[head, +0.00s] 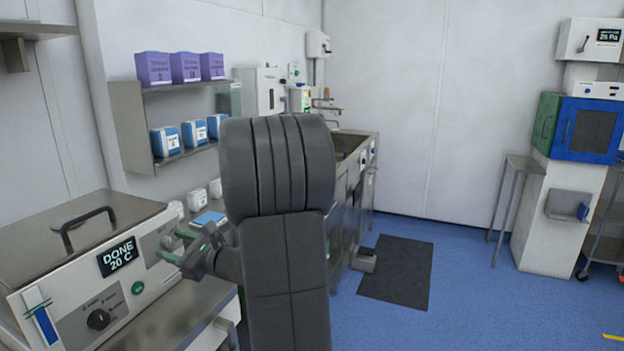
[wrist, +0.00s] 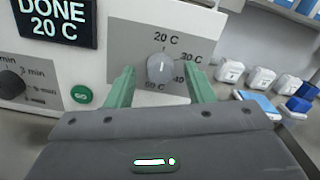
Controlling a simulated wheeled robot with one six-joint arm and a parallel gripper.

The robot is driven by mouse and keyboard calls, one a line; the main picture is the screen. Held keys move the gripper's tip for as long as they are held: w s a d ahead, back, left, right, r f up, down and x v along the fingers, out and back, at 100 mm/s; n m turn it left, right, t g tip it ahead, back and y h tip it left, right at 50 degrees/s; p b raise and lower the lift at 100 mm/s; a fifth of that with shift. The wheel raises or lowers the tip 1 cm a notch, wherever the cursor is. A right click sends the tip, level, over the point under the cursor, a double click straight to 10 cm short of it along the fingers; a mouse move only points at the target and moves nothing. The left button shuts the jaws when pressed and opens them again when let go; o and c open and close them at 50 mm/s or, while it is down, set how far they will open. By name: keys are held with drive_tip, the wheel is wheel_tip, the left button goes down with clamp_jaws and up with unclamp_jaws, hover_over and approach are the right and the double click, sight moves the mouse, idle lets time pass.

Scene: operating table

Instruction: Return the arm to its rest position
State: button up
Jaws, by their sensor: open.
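My gripper (head: 172,247) is at the right end of the front panel of a metal-lidded machine (head: 100,215). In the wrist view the gripper (wrist: 160,82) has its two green fingers spread apart, one on each side of a grey temperature knob (wrist: 160,68). Whether the fingers touch the knob cannot be told. The knob's white mark points near the top, by the 20 C label. The machine's display (head: 118,256) reads DONE 20 C. My arm's dark links fill the middle of the head view and hide part of the counter.
White containers (wrist: 230,71) and a blue-and-white item (wrist: 257,104) lie on the counter right of the machine. A wall shelf (head: 135,130) holds purple and blue boxes above. A sink counter stands behind my arm. Blue floor with a dark mat (head: 397,271) is open to the right.

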drive_tip(key=shift+r+m+p, duration=0.2)
drive_tip(key=shift+m+p, duration=1.5)
drive_tip(key=shift+p, duration=0.75)
drive_tip(key=shift+b+v, duration=0.4)
drive_tip(key=shift+v, duration=1.1)
drive_tip(key=shift+f, duration=0.2)
